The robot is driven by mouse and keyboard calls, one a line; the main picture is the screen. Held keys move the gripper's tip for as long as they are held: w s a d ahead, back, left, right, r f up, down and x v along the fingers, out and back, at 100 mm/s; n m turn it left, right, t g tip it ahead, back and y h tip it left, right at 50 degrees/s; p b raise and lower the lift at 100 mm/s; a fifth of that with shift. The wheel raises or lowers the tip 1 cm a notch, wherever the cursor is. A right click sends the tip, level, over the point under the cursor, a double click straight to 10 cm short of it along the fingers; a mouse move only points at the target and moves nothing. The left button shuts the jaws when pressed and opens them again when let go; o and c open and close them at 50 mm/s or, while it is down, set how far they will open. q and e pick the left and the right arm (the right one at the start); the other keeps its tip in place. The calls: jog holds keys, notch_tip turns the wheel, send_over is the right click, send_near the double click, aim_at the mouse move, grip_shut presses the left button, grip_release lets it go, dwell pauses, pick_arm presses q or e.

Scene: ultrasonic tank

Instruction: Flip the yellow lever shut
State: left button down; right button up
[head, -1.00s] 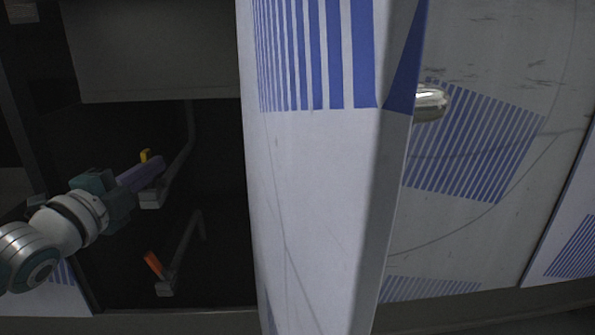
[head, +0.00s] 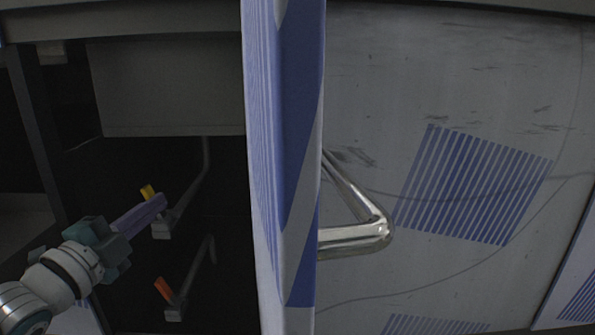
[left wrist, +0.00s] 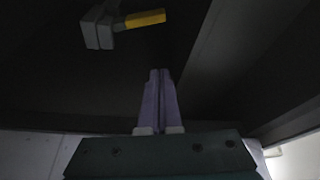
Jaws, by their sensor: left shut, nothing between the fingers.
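The yellow lever (head: 148,192) sits on a grey pipe fitting inside the dark open cabinet, at the left of the head view. In the left wrist view the yellow lever (left wrist: 145,18) lies nearly level, pointing right from its grey valve body (left wrist: 99,28). My left gripper (head: 160,203), with purple fingers, reaches into the cabinet from the left and is shut and empty. In the left wrist view its fingertips (left wrist: 159,74) are below the lever with a visible gap. In the head view the fingers partly cover the valve. My right gripper is not in view.
An orange lever (head: 163,289) on a second pipe is lower in the cabinet. A white and blue striped door (head: 283,170) stands open, edge-on, right of the opening, with a metal handle (head: 362,232). A grey box (head: 165,90) hangs above the pipes.

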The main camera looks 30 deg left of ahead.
pick_arm(q)
jog(key=v, duration=0.3)
jog(key=p+v, duration=0.1)
jog(key=shift+s+a, duration=0.3)
jog(key=shift+s, duration=0.05)
